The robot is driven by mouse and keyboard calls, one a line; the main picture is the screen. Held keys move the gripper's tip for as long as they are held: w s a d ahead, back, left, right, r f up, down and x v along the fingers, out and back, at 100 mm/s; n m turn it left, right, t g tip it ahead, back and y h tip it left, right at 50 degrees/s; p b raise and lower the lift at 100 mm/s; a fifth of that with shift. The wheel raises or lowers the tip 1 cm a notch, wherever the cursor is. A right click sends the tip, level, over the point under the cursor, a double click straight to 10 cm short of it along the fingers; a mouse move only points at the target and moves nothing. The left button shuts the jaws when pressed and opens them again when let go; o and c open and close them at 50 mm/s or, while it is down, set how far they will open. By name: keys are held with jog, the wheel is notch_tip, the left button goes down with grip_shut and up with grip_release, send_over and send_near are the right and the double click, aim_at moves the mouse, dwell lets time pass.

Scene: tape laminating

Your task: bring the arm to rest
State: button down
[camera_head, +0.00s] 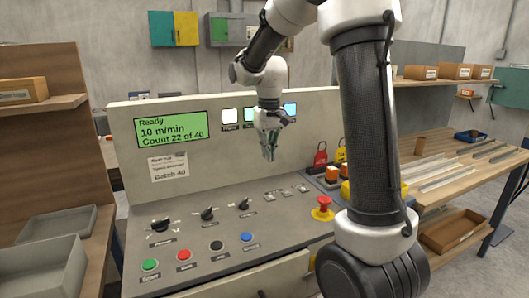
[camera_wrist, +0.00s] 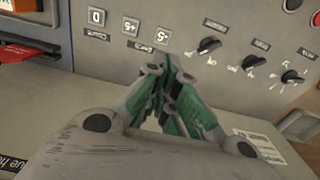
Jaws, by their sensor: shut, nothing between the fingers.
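My gripper (camera_head: 268,152) hangs fingers-down in the head view, above the sloped control panel (camera_head: 215,257) and in front of its upright back face. In the wrist view my gripper (camera_wrist: 172,80) shows green-padded fingers drawn together, with nothing between them. My fingers look apart from the panel, though the exact gap cannot be told. My arm stands at the right of the head view and bends over the panel.
A display (camera_head: 171,130) reads "Ready, 10 m/min, Count 22 of 40". Several knobs, coloured buttons and a red emergency stop (camera_head: 322,207) stand on the panel. Red and yellow padlocks (camera_head: 321,155) are at the right. A wooden bench (camera_head: 460,160) with metal strips stands farther right.

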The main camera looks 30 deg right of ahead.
jog(key=s+r+t, duration=0.2)
jog(key=s, duration=1.1)
jog(key=s+r+t, duration=0.2)
jog(key=s+r, duration=0.1)
jog(key=s, duration=0.9)
jog(key=shift+s+d+r, duration=0.25)
jog(key=shift+s+r, duration=0.05)
jog(key=shift+s, duration=0.05)
